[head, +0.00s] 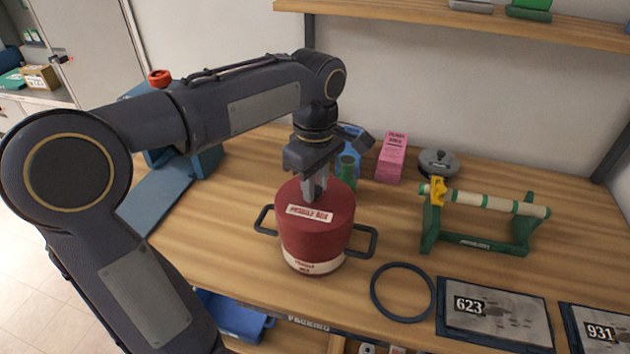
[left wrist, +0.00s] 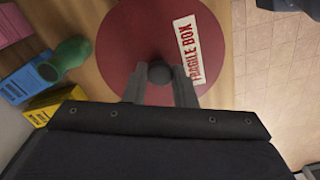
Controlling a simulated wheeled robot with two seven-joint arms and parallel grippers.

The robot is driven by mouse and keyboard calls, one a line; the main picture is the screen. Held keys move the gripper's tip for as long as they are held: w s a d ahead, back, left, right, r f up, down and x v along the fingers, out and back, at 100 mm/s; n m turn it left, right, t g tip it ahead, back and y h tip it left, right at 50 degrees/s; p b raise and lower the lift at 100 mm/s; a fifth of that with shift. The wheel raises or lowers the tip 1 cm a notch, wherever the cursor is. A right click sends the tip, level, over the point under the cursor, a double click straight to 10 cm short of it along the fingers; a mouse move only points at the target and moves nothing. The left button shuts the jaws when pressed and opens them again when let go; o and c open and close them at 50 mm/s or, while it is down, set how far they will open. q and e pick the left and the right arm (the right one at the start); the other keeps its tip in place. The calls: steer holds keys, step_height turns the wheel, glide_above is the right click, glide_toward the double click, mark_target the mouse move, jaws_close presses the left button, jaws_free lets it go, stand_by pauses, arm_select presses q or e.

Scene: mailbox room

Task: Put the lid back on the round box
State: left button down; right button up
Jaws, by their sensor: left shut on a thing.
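The round box (head: 318,266) stands on the wooden table, with a cream lower band and dark loop handles on both sides. Its dark red lid (head: 338,203) is over the top of it, looks level, and carries a white label. I cannot tell any gap between lid and box. My left gripper (head: 316,190) points down from above and is shut on the lid's dark round knob (left wrist: 159,73), with one finger on each side in the left wrist view. The lid (left wrist: 125,35) fills the middle there and hides the box. My right gripper is not in view.
A green vase (head: 346,171) and a pink box (head: 392,158) stand behind the round box. A green stand with a roller (head: 480,240), a dark ring (head: 402,318) and a plate marked 623 (head: 510,325) lie to the right. A shelf (head: 480,20) hangs above.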

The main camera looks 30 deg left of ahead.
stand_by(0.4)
arm_select(q)
steer(key=c, duration=1.1)
jaws_free()
steer(key=shift+o, duration=0.3)
steer(key=o, duration=0.4)
steer(key=shift+r, duration=0.1)
steer(key=shift+r+p, duration=3.4)
steer(key=shift+r, duration=0.05)
